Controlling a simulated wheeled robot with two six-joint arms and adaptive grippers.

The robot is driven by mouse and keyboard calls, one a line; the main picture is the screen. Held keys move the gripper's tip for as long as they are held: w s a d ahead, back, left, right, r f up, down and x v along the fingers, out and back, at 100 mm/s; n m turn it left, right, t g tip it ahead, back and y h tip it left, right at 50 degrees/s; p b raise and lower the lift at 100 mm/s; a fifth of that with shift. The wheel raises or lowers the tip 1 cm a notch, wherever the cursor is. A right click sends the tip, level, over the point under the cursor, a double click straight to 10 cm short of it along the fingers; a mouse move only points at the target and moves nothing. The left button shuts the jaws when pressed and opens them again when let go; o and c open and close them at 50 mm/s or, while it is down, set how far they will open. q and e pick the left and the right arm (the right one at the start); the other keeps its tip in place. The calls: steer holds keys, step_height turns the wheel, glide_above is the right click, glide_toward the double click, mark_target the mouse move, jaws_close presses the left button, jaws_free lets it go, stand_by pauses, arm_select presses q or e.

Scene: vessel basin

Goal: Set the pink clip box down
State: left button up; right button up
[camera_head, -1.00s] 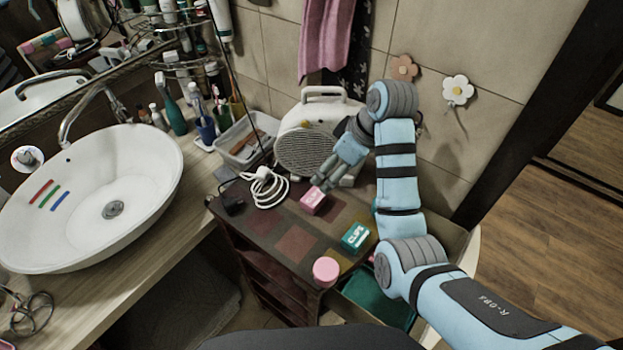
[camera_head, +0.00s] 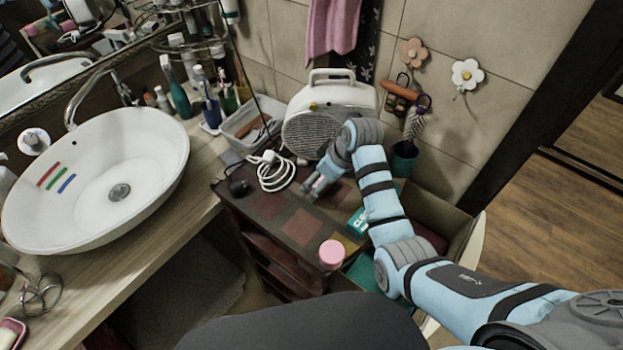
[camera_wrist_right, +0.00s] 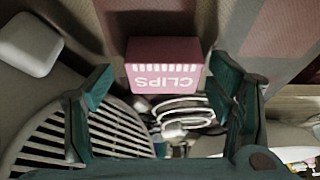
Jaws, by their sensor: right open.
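The pink clip box (camera_wrist_right: 165,66) shows in the right wrist view with its "CLIPS" label upside down. It appears to rest on the patterned cabinet top (camera_head: 268,207). My right gripper (camera_wrist_right: 160,84) is open, with one finger on each side of the box and a visible gap at both sides. In the head view my right gripper (camera_head: 311,191) is low over the cabinet top and hides most of the box; only a small pink part (camera_head: 320,184) shows. My left gripper is not in view.
A white heater (camera_head: 300,135) stands just behind the gripper. A coiled white cable (camera_head: 272,172) lies to the left. A green clips box (camera_head: 357,222) and a pink round jar (camera_head: 331,253) are nearer the front. A white basin (camera_head: 85,215) is at left.

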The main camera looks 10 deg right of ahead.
steer(key=shift+s, duration=0.3)
steer(key=shift+s+r, duration=0.1)
steer(key=shift+c, duration=1.2)
steer(key=c, duration=1)
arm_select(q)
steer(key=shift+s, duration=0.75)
